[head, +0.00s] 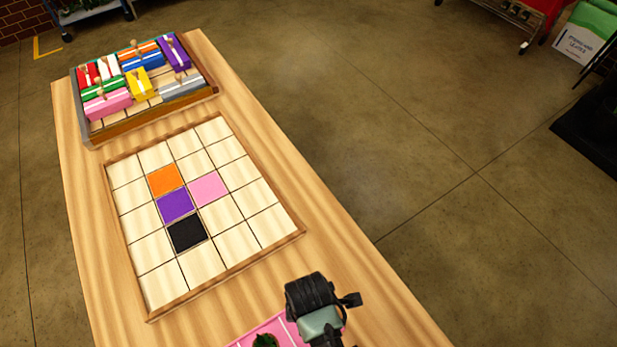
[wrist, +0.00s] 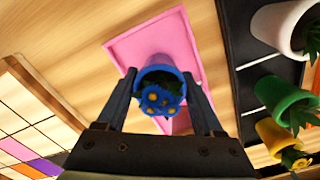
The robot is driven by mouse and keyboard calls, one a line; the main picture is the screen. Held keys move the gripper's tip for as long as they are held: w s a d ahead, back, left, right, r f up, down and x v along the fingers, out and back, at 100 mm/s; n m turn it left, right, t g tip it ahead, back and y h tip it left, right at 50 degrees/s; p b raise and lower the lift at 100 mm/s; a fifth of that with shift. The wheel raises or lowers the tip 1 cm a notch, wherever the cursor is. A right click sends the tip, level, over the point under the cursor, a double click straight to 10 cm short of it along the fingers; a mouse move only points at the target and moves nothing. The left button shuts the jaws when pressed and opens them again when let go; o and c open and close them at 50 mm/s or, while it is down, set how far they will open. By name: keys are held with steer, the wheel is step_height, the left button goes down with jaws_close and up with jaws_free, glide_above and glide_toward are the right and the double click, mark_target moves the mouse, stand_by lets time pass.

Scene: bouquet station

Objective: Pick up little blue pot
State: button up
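The little blue pot (wrist: 160,67) holds blue flowers with yellow centres and shows in the middle of the wrist view, over a pink mat (wrist: 125,42). My gripper (wrist: 160,80) has one finger on each side of the pot, close to its walls. I cannot tell whether the fingers press on it or whether the pot rests on the mat. In the head view my gripper's wrist is at the bottom edge, beside the pink mat (head: 245,340). The blue pot is not clearly visible there.
White (wrist: 268,25), green (wrist: 290,97) and yellow (wrist: 270,130) potted plants stand to the right in the wrist view. A grid board (head: 215,265) with coloured squares and a tray (head: 150,127) of coloured blocks lie farther along the table. Bare wood surrounds them.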

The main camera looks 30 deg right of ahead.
jaws_close()
steer(key=shift+r, duration=0.1)
